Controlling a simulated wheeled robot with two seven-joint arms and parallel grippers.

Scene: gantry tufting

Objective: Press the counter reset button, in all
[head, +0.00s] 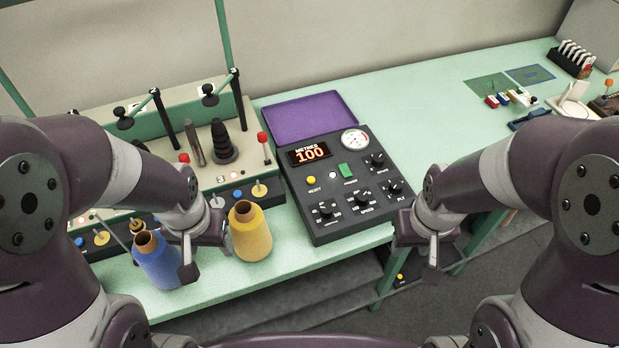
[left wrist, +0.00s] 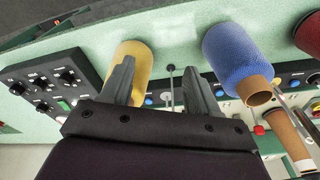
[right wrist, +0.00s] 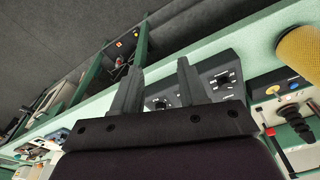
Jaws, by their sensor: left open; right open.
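The counter box (head: 345,185) is a dark control panel on the green table, with a red display reading METRES 100. The yellow reset button (head: 311,180) sits below the display, marked RESET. My left gripper (head: 207,262) is open and empty, beside the yellow cone, left of the box and apart from the button. In the left wrist view its fingers (left wrist: 170,82) are spread over the table edge, with the box at the left. My right gripper (head: 430,262) is open and empty, right of the box's front corner. Its spread fingers show in the right wrist view (right wrist: 158,85).
A yellow cone (head: 251,232) and a blue cone (head: 157,262) stand near my left gripper. A tufting panel with levers (head: 222,150) is at the left. A purple tray (head: 308,117) lies behind the box.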

